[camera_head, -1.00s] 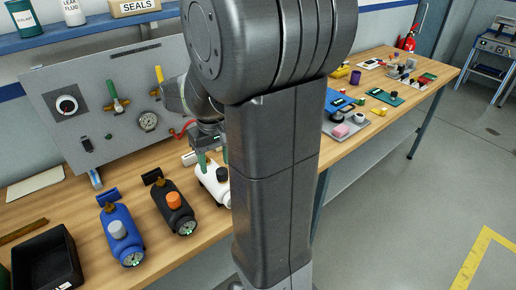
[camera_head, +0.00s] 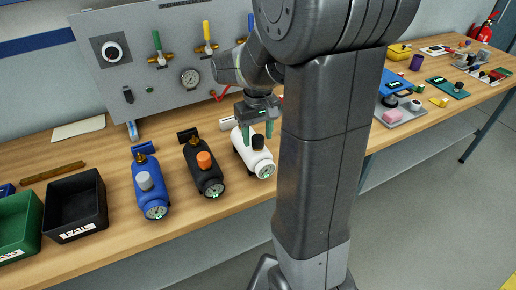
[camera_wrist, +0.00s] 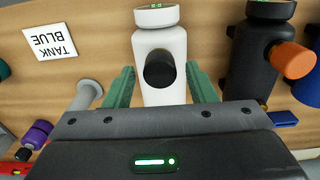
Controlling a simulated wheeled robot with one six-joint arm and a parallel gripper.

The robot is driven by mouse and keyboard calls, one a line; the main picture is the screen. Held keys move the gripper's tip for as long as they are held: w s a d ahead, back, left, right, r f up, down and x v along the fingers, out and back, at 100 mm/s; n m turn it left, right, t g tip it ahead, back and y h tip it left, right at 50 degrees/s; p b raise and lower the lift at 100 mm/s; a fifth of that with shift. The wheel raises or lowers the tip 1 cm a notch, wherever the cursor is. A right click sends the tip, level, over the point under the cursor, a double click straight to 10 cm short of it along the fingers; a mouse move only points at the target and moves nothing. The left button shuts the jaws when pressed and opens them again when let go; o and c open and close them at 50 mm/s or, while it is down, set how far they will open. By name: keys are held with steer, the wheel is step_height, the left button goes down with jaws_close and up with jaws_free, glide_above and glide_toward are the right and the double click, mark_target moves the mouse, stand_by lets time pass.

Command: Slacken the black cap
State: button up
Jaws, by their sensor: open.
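The black cap (camera_head: 258,142) sits on top of a white tank (camera_head: 264,163) that lies on the bench with its round gauge facing the front edge. In the wrist view the black cap (camera_wrist: 160,69) shows in the middle, on the white tank (camera_wrist: 161,43). My gripper (camera_head: 258,132) is open above the white tank. Its two green fingers (camera_wrist: 161,88) stand to the left and right of the tank in the wrist view, with clear gaps to the cap. I cannot tell how high the fingertips are relative to the cap.
A black tank (camera_head: 199,169) with an orange cap (camera_head: 204,160) and a blue tank (camera_head: 149,187) with a grey cap stand to the left. A black bin (camera_head: 76,207) and a green bin (camera_head: 18,226) are farther left. A panel with a gauge and valves (camera_head: 160,65) stands behind.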

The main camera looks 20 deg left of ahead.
steer(key=shift+f+b, duration=0.3)
steer(key=shift+f, duration=0.6)
steer(key=shift+r, duration=0.1)
steer(key=m, duration=0.3)
steer(key=shift+p, duration=0.3)
steer(key=shift+m, duration=0.6)
steer(key=shift+m+p, duration=0.3)
steer(key=shift+m, duration=1.7)
